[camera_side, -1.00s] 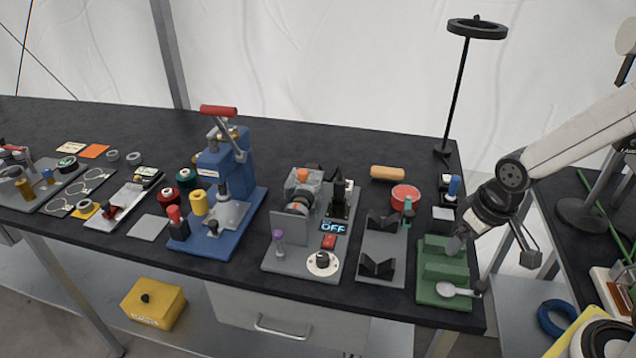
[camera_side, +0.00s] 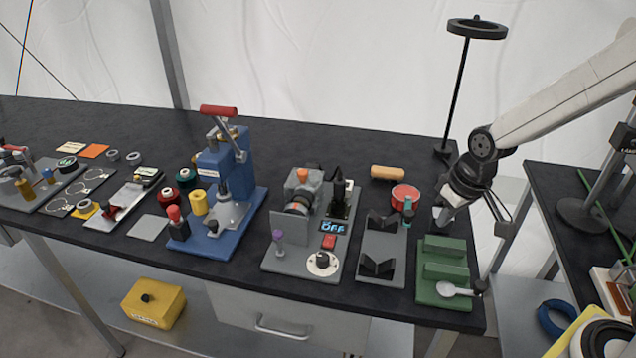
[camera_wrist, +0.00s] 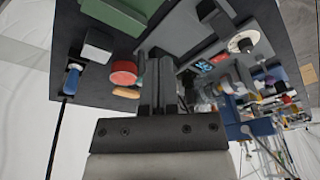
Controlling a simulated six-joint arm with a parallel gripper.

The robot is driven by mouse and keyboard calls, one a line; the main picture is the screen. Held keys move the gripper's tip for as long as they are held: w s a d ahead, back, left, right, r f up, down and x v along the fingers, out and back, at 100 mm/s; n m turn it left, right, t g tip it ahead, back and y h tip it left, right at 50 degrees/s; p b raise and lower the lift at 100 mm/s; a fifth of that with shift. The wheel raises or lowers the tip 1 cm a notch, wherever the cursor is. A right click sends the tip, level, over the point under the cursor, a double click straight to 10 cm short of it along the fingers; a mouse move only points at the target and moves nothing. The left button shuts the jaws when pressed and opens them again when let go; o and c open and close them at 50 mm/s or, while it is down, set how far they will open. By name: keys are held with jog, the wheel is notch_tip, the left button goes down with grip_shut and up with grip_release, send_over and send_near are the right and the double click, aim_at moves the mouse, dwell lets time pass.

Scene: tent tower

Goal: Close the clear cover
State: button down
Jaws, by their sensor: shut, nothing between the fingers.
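The grey machine (camera_side: 290,232) with the blue OFF display (camera_side: 333,227) stands near the table's middle, left of the black V-blocks. I cannot clearly make out a clear cover; any see-through part around the machine's upper body (camera_side: 303,182) is too faint to tell its position. My gripper (camera_side: 443,223) is shut and empty, in the air at the right end of the table, above the back of the green fixture and well right of the machine. In the wrist view, my fingers (camera_wrist: 160,60) are together, and the display (camera_wrist: 205,63) lies to their right.
The V-block plate (camera_side: 382,270) and a red tin (camera_side: 405,196) lie between my gripper and the machine. The green fixture (camera_side: 443,294) holds a spoon (camera_side: 455,290). A tall ring stand (camera_side: 459,95) rises behind. A blue press (camera_side: 236,165) stands left of the machine.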

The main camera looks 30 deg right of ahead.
jog(key=w+r+n+y, duration=0.2)
jog(key=w+y, duration=0.1)
jog(key=w, duration=1.2)
jog(key=w+r+n+y, duration=0.3)
jog(key=w, duration=1.2)
jog(key=shift+r+y, duration=0.15)
jog(key=shift+y, duration=0.15)
jog(key=shift+w+a, duration=0.1)
jog(key=shift+a, duration=0.1)
send_near(314, 177)
jog(key=w+a+f, duration=0.1)
jog(key=f, duration=0.1)
jog(key=w+a+f, duration=0.1)
jog(key=w+f, duration=0.1)
jog(key=shift+w+a+f, duration=0.15)
jog(key=shift+w+a, duration=0.05)
jog(key=shift+s+a, duration=0.3)
jog(key=shift+a, duration=0.45)
jog(key=shift+s+a, duration=0.3)
jog(key=shift+a, duration=0.45)
jog(key=shift+a, duration=0.1)
jog(key=s+a, duration=0.6)
jog(key=shift+s, duration=0.1)
jog(key=shift+s+a, duration=0.2)
